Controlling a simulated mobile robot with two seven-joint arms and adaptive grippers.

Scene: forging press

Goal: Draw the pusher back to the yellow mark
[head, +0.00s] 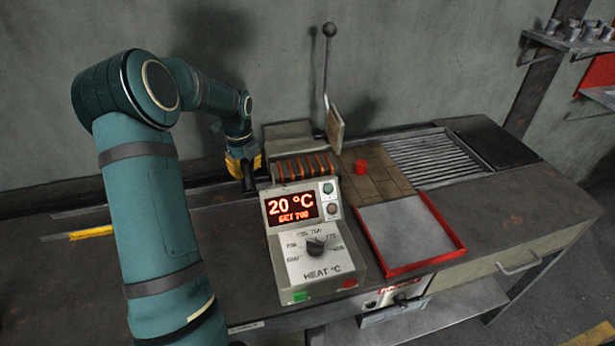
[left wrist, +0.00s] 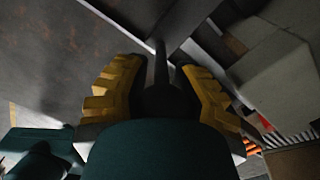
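The yellow mark (head: 91,232) is a short painted stripe on the dark bench top at the left, beside a long slot. My left gripper (head: 244,176), with yellow fingers, points down over the bench just left of the heater coils, well to the right of the mark. In the left wrist view its two fingers (left wrist: 160,85) stand apart. A dark upright post (left wrist: 161,62), seemingly the pusher's handle, shows between them with gaps on both sides. In the head view the gripper hides most of the pusher. My right gripper is not in view.
The heater control box (head: 315,240) reads 20 °C and stands close to the right of my left arm. The bench between gripper and mark looks clear.

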